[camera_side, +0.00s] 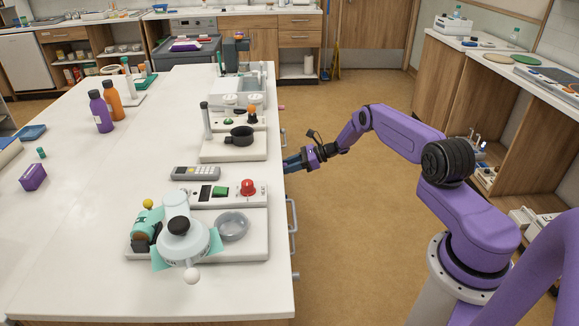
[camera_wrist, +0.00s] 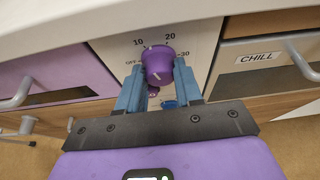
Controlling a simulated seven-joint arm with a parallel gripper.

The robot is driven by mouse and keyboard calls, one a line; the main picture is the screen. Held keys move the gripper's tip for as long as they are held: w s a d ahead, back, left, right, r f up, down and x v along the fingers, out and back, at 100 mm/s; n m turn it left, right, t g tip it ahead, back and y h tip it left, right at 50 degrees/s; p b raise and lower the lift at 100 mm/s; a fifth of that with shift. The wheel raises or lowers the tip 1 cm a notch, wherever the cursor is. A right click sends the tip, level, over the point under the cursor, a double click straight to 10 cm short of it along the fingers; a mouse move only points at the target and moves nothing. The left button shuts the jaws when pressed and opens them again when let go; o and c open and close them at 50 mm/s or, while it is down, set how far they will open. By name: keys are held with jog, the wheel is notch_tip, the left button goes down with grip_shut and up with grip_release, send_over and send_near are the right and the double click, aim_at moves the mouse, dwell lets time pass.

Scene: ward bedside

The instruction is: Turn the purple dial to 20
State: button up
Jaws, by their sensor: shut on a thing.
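The purple dial (camera_wrist: 158,65) is on a pale front panel in the wrist view. Around it are the marks OFF at left, 10 at upper left, 20 at upper right and 30 at right. In the side view my gripper (camera_side: 292,163) is at the counter's edge, and the dial is hidden there.
A drawer labelled CHILL (camera_wrist: 258,57) with a handle is right of the panel, and a purple drawer (camera_wrist: 60,65) with a handle is at left. On the white counter (camera_side: 90,250) above stand a keypad device (camera_side: 196,173) and a panel with a red knob (camera_side: 248,187).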

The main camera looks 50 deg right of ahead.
jog(key=shift+d+m+g+y, duration=0.1)
jog(key=shift+m+g+y, duration=0.2)
jog(key=shift+m, duration=0.5)
jog(key=shift+w+d+m+g+y, duration=0.2)
jog(key=shift+m+g+y, duration=0.1)
jog(key=shift+m, duration=0.3)
jog(key=shift+s+a, duration=0.1)
jog(key=o, duration=1)
jog(key=shift+o, duration=0.2)
jog(key=v, duration=1.7)
jog(key=shift+d, duration=0.3)
